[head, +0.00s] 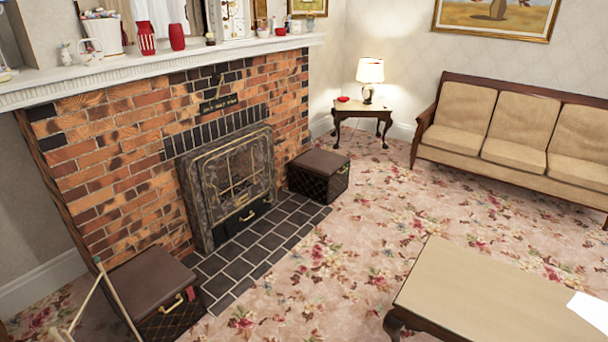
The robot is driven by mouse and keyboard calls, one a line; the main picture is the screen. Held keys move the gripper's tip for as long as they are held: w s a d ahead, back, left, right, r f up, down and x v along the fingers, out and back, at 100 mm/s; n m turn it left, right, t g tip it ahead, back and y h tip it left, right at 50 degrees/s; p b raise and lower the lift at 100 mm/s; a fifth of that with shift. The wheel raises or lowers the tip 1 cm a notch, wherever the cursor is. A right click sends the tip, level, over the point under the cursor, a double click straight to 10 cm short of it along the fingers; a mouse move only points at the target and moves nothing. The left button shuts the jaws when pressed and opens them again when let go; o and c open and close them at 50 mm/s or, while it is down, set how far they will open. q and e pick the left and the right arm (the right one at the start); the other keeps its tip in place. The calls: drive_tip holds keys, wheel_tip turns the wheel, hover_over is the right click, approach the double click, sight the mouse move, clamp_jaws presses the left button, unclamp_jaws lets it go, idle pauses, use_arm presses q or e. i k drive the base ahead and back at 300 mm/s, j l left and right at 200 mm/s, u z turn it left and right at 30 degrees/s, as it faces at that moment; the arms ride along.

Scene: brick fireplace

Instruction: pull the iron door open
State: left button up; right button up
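The iron door (237,181) is the dark framed front of the fireplace, with a lattice of light bars across its opening. It stands upright in the brick surround (125,150) and looks closed. Below the lattice is a dark lower panel with a small brass-coloured handle (247,215). Neither of my grippers is in the head view, so I cannot see where they are relative to the door.
Dark hearth tiles (265,245) lie before the door. Brown boxes stand at the near left (153,290) and far right (319,174) of the hearth. A low wooden table (490,290) is at lower right. Flowered carpet between hearth and table is clear.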

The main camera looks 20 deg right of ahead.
sight(249, 171)
drive_tip(key=z, duration=0.2)
drive_tip(key=i+l+z, duration=0.1)
drive_tip(key=i, duration=1.2)
